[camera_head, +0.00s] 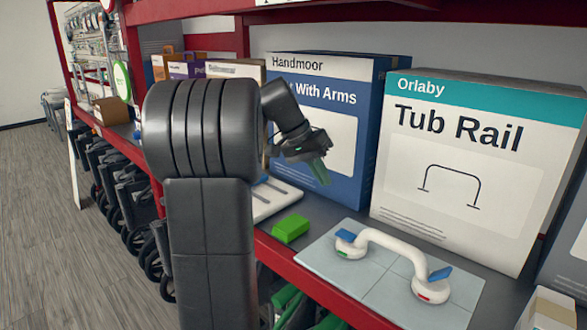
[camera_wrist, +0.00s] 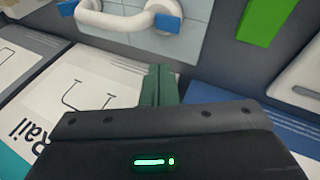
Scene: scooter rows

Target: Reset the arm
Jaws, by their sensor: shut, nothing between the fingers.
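My gripper (camera_head: 321,171) is raised above the shelf, in front of the blue Handmoor box (camera_head: 345,118). Its green fingers are together and hold nothing. In the wrist view the shut fingers (camera_wrist: 158,84) point toward the shelf. My dark arm covers the left middle of the head view and hides part of the shelf behind it.
A white grab handle (camera_head: 390,244) with blue tabs stands on a tiled panel (camera_head: 345,283). A green block (camera_head: 291,228) lies left of it. The Tub Rail box (camera_head: 470,165) stands behind. Folded wheelchairs (camera_head: 128,205) line the lower level; the floor (camera_head: 40,210) at left is clear.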

